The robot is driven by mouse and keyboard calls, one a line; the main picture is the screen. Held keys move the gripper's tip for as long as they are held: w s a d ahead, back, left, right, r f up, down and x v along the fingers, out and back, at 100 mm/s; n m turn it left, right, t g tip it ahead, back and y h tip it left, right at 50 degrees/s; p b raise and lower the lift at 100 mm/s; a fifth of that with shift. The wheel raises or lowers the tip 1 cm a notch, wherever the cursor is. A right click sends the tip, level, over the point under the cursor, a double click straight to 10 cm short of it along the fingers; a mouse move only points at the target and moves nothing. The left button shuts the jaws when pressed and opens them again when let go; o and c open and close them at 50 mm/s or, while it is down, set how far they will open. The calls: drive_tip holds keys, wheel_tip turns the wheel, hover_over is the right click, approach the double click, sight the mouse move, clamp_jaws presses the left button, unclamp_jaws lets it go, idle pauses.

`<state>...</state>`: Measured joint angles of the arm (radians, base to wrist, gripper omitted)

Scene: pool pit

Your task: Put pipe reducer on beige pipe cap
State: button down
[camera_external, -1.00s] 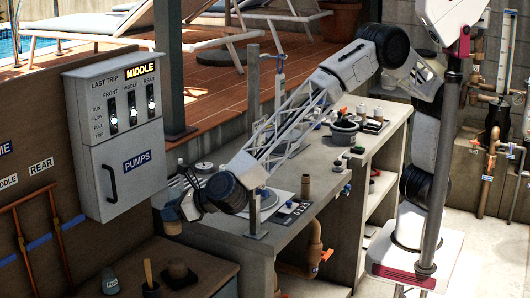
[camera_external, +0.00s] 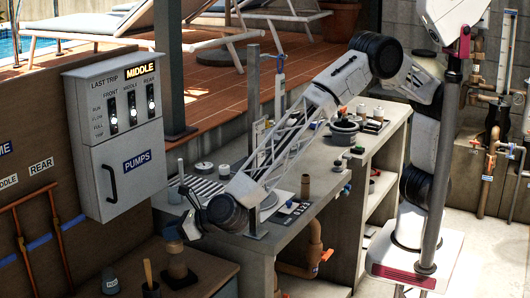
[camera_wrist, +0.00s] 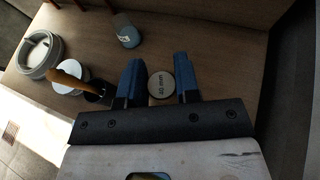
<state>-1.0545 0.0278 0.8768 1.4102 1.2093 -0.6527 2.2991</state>
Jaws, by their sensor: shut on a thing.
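My gripper (camera_external: 182,232), with blue fingers, is over the low wooden bench at the lower left. In the wrist view my gripper (camera_wrist: 160,82) is shut on a round piece with a pale top marked "40 mm" (camera_wrist: 161,85), which appears to be the pipe reducer. In the external view the brownish held reducer (camera_external: 177,254) hangs below the fingers. Directly under it a brown, cap-like piece with a wider dark base (camera_external: 178,275), likely the beige pipe cap, sits on the bench. The two look lined up; I cannot tell whether they touch. The held piece hides the cap in the wrist view.
A grey labelled cup (camera_external: 110,281) and a dark piece with a wooden handle (camera_external: 149,275) stand left of the cap. The bench (camera_external: 215,272) is bare to the right. The grey workbench (camera_external: 250,255) and the pump control box (camera_external: 115,135) are close by.

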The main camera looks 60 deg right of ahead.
sight(174, 242)
drive_tip(key=shift+f, duration=1.85)
drive_tip(key=shift+f, duration=0.15)
drive_tip(key=c, duration=0.8)
unclamp_jaws()
drive_tip(key=shift+c, duration=0.2)
drive_tip(key=shift+r, duration=0.2)
drive_tip(key=v, duration=1.2)
drive_tip(key=shift+a, duration=0.1)
